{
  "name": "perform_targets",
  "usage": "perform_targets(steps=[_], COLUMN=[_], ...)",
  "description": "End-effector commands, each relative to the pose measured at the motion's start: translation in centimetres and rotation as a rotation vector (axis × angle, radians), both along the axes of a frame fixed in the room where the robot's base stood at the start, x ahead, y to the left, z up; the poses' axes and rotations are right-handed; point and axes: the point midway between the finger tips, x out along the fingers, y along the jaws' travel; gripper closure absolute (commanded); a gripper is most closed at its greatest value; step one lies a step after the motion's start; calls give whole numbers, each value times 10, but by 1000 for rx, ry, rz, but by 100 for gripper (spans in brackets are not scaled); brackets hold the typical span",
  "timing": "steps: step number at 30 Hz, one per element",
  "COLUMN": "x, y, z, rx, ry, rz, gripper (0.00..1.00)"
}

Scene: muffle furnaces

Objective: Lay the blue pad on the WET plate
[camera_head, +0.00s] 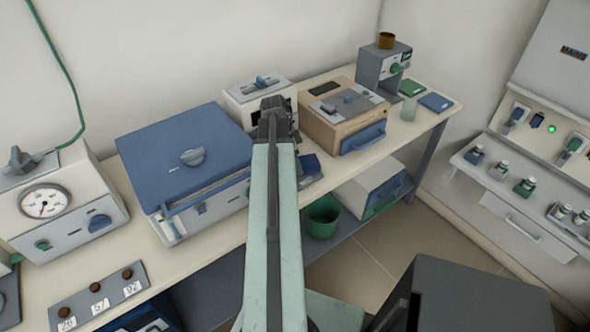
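A flat blue pad (436,102) lies at the right end of the long bench, next to a flat green pad (412,87). I cannot make out a plate marked WET in this view. My gripper (274,104) is at the far end of my raised arm, over the bench in front of a white device. It is well to the left of the blue pad and apart from it. Its fingers are seen from behind and are too small to tell open from shut.
A large blue-lidded furnace (192,150) and a tan furnace (340,112) stand either side of my arm. A translucent cup (408,109) stands beside the pads. A grey device (383,68) bears a brown pot (386,41). A green bucket (322,217) is below.

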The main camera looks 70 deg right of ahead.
Motion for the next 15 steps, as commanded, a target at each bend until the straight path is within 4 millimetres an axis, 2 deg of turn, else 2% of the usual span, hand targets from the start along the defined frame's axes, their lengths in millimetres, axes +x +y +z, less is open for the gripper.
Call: perform_targets(steps=[1,8,12,13,15], x=[0,0,0,0,0], y=[0,0,0,0,0], z=[-12,-8,-13,-11,-11], rx=[0,0,0,0,0], ry=[0,0,0,0,0], rz=[0,0,1,1,1], gripper=[76,76,76,29,16])
